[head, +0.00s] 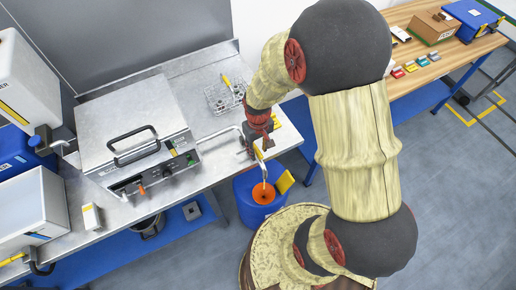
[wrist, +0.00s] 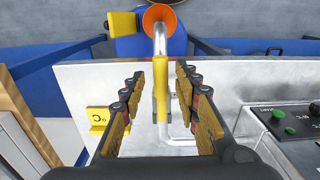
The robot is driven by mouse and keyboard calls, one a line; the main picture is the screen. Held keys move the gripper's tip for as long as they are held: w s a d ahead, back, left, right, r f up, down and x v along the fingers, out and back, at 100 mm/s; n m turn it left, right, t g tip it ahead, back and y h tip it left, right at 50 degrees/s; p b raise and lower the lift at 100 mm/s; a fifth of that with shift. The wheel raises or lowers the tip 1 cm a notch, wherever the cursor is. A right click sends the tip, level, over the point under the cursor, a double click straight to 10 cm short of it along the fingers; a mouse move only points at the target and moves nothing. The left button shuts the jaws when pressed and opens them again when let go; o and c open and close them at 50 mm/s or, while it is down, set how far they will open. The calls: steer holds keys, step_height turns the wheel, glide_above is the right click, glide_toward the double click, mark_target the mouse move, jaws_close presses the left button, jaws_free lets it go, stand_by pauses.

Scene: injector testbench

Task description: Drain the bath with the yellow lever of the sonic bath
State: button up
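The sonic bath (head: 135,125) is a steel box with a shut lid and a black handle, on the metal bench. A bare drain pipe (head: 222,132) runs from its right side; in the wrist view its bent end (wrist: 160,38) reaches the orange funnel (wrist: 160,15). The yellow lever (wrist: 161,90) lies along this pipe in the wrist view, between my open fingers, with gaps on both sides. My gripper (wrist: 163,92) is open and empty over it. In the head view my gripper (head: 262,146) is at the bench's right edge, partly hiding the lever.
The blue drum (head: 245,205) with the orange funnel (head: 263,193) stands on the floor below the bench edge. A rack of glassware (head: 222,97) stands behind the pipe. A wooden table (head: 455,55) with boxes is at right. The bath's control panel (wrist: 295,130) is close at right.

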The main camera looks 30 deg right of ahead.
mark_target(258, 151)
step_height(258, 151, up, 12)
stand_by(0.6)
stand_by(0.5)
steer(key=s+a+r+t+b, duration=0.2)
steer(key=s+r+b, duration=0.3)
steer(key=s, duration=0.1)
steer(key=s+a+r+t+b, duration=0.3)
steer(key=s+r+b, duration=0.1)
steer(key=s+b, duration=0.1)
steer(key=shift+s+r+t, duration=0.3)
steer(key=shift+s+r, duration=0.1)
steer(key=shift+s, duration=0.25)
stand_by(1.4)
